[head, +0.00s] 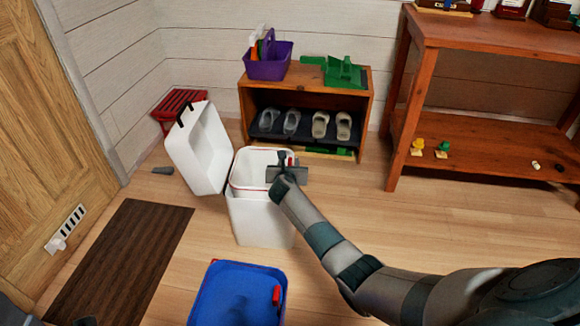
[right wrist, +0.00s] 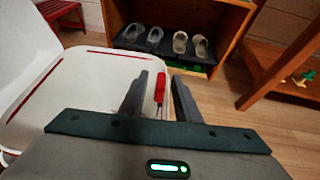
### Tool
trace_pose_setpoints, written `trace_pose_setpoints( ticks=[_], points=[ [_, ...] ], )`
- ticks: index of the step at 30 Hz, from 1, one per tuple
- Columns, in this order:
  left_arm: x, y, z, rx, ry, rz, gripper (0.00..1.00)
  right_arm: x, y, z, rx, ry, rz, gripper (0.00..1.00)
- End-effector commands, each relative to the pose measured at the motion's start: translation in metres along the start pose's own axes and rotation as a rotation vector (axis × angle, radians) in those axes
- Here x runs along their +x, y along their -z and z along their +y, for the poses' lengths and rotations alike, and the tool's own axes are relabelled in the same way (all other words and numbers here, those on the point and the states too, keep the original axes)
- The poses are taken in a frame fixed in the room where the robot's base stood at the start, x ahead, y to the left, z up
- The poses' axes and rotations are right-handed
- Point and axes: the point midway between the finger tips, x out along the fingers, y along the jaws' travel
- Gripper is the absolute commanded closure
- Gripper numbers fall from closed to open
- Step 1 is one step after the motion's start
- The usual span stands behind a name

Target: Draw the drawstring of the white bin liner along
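The white bin (head: 262,222) stands open on the floor, with the white liner (right wrist: 100,85) over its rim. The red drawstring (right wrist: 118,53) shows as short lengths along the liner's top edge. A red pull tab (right wrist: 160,87) stands upright at the bin's right side. My right gripper (head: 288,163) is at the bin's right rim. In the right wrist view its fingers (right wrist: 160,92) are apart, one on each side of the tab, with narrow gaps showing. The tab's lower end is partly hidden by the gripper.
The bin's white lid (head: 199,148) leans open at the left. A blue bin (head: 238,296) with a red part stands in front. A wooden shoe shelf (head: 308,80) is behind, and a wooden table (head: 490,150) stands at the right. A dark mat (head: 125,262) lies left.

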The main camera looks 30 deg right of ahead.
Motion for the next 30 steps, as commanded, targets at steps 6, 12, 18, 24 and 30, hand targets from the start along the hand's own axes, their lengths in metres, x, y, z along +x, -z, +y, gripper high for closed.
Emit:
trace_pose_setpoints(
  ticks=[6,12,18,24,30],
  points=[
    [0.002,-0.002,0.001,-0.006,0.002,0.009,0.70,0.010,0.000,-0.001,0.000,0.001,0.000,0.70],
    [0.002,-0.002,0.001,-0.007,0.002,0.008,0.70,0.010,0.000,-0.001,0.000,0.001,0.000,0.70],
    [0.002,-0.002,0.001,-0.007,0.002,0.008,0.70,0.010,0.000,-0.001,0.000,0.001,0.000,1.00],
    [0.003,-0.002,0.001,-0.007,0.002,0.008,0.70,0.010,-0.001,-0.001,0.000,0.001,0.000,1.00],
    [0.009,-0.006,0.002,-0.007,0.004,-0.028,0.70,0.006,-0.011,0.000,0.002,0.001,-0.002,1.00]
  ],
)
